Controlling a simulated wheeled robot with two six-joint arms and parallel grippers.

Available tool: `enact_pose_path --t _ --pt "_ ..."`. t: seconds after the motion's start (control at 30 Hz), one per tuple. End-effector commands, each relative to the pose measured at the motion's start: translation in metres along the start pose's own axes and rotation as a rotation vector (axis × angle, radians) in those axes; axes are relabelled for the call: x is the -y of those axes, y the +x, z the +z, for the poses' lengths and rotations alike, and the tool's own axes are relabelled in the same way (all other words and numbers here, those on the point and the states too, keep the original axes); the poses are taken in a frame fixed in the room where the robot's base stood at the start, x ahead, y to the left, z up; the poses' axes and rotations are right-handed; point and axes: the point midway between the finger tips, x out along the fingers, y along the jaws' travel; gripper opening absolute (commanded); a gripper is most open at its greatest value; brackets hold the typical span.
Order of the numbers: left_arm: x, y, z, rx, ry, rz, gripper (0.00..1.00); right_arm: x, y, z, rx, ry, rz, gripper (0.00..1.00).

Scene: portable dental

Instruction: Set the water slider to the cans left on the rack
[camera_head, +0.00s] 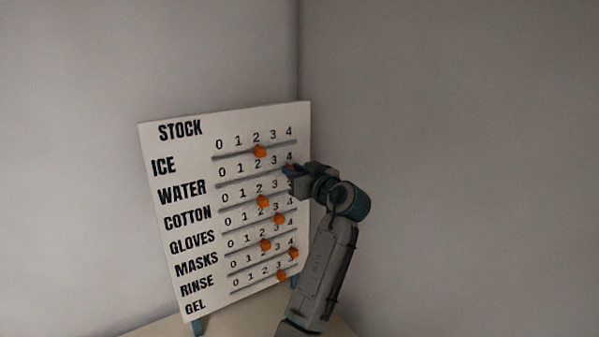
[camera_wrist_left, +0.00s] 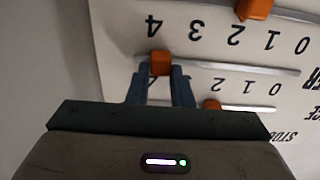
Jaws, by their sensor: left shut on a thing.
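A white stock board (camera_head: 190,225) stands tilted, with a row of numbers 0 to 4 over each slider track. My left gripper (camera_head: 290,178) is at the right end of the WATER row. In the left wrist view, upside down, its two fingertips (camera_wrist_left: 160,78) are shut on the orange water knob (camera_wrist_left: 160,62). That knob sits at or near the 4 end of its track (camera_wrist_left: 235,68). In the head view the gripper mostly hides it. No rack or cans are in view. My right gripper is not in view.
The ice knob (camera_head: 261,152) is near 2 on the track above. The cotton knob (camera_head: 263,201) is on the track below, with more orange knobs further down. The board stands on a pale tabletop (camera_head: 245,318) in a grey wall corner. The space right of my arm is clear.

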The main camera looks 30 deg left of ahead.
Motion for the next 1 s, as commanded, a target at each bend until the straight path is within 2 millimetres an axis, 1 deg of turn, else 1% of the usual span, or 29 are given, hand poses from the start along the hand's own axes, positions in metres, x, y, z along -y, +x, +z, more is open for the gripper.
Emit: enact_pose_path --t 0.03,0.1,0.2,0.3,0.53,0.57,0.63,0.67,0.9,1.0 --pt "0.01 0.001 0.003 -0.002 -0.002 -0.003 0.0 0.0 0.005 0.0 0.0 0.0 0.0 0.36" --pt "0.02 0.0 0.002 -0.003 -0.002 -0.002 0.0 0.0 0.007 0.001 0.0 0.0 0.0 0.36" --pt "0.03 0.0 0.002 -0.002 0.0 -0.001 0.0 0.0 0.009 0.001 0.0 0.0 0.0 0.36" --pt "0.033 0.0 0.001 -0.001 0.0 0.0 0.0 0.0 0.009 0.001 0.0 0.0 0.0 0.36" --pt "0.033 0.0 0.0 -0.001 0.001 0.001 0.0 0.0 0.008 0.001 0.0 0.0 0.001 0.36" --pt "0.032 0.0 0.0 -0.001 0.001 0.001 0.25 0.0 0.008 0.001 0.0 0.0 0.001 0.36" --pt "0.032 0.0 0.0 -0.001 0.001 0.001 0.39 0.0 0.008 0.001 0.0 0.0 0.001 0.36" --pt "0.032 0.0 0.0 -0.001 0.001 0.001 0.42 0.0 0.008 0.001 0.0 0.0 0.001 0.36" --pt "0.032 -0.001 0.001 -0.001 0.001 0.001 0.42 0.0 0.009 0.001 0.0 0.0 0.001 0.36" --pt "0.032 -0.004 0.002 0.0 -0.001 0.002 0.42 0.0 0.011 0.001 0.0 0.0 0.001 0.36"
